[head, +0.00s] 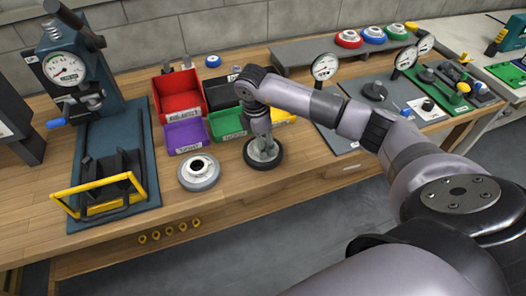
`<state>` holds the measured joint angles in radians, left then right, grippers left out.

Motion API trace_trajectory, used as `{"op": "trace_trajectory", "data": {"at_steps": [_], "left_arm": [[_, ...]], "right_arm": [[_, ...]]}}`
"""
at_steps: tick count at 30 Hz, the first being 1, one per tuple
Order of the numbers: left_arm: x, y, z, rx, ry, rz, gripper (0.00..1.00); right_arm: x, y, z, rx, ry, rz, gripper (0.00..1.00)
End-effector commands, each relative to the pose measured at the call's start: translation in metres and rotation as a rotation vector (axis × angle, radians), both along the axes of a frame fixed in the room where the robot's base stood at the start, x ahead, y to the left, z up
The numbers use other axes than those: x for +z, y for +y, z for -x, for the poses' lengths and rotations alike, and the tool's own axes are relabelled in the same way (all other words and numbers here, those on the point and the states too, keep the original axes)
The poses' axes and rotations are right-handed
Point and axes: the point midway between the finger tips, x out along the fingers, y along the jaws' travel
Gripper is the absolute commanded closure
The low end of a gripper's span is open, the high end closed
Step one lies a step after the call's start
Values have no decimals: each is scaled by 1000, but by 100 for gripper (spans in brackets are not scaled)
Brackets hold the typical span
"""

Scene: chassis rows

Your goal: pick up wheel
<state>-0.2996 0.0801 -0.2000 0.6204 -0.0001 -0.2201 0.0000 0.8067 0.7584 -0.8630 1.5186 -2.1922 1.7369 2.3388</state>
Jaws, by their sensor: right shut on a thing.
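A wheel with a black tyre and grey hub (273,159) is on the wooden bench, in front of the green bin. My right gripper (262,143) points down onto the wheel's hub and is shut on it. The gripper covers part of the hub, and I cannot tell whether the wheel touches the bench. A second, grey round part with a white centre (200,173) lies on the bench just left of the wheel. My left gripper is not in view.
Red (179,104), purple (186,137) and green (231,124) bins stand behind the wheel. A blue press with a gauge (66,73) and yellow-handled fixture (102,197) are at left. Dial gauges on plates (378,97) stand at right.

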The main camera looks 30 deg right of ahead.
Motion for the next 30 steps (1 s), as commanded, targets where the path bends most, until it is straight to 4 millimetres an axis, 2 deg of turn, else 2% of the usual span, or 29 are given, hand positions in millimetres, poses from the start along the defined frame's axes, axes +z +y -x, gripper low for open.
{"op": "trace_trajectory", "data": {"at_steps": [2,16,25,30], "left_arm": [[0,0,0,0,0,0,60],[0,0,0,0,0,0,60],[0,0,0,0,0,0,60],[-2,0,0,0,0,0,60]], "right_arm": [[0,0,0,0,0,0,62],[0,0,0,0,1,0,93],[3,0,-1,0,-2,-1,93],[16,0,-2,1,-6,-2,93]]}}
